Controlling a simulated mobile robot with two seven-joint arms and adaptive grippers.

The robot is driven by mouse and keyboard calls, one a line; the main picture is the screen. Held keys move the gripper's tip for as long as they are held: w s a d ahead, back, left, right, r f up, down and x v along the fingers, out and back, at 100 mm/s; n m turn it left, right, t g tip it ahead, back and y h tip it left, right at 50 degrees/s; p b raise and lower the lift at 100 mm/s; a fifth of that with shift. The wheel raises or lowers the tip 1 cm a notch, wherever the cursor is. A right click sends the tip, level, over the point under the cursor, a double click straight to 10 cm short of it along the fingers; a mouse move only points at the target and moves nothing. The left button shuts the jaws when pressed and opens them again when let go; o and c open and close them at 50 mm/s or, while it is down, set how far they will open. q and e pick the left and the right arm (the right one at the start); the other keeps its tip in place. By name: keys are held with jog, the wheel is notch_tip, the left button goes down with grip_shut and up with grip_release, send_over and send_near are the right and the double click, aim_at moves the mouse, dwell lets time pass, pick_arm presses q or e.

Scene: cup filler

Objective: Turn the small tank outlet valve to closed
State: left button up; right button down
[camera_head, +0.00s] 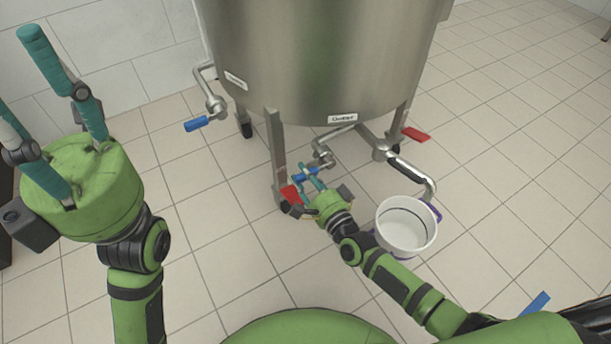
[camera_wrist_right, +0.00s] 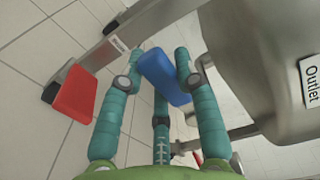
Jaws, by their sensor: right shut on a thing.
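My right gripper (camera_head: 308,174) is at this valve, shut on the blue handle. In the wrist view the blue handle (camera_wrist_right: 163,76) sits between the teal fingers of my right gripper (camera_wrist_right: 165,75), which partly hide the valve. My left gripper (camera_head: 17,72) is raised at the left, its fingers spread and empty, far from the valve.
A red handle (camera_head: 291,194) is close beside my right gripper, by a tank leg (camera_head: 277,150). Another blue handle (camera_head: 196,124) is at the left pipe and another red one (camera_head: 416,135) at the right. A white bucket (camera_head: 405,226) stands right of my right gripper. Tiled floor is mostly clear.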

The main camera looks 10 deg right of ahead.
jog(key=shift+a+r, duration=0.1)
jog(key=c, duration=0.9)
grip_release()
jog(key=shift+s, duration=0.15)
jog(key=v, duration=1.1)
jog(key=shift+s+d, duration=0.2)
jog(key=shift+s, duration=0.1)
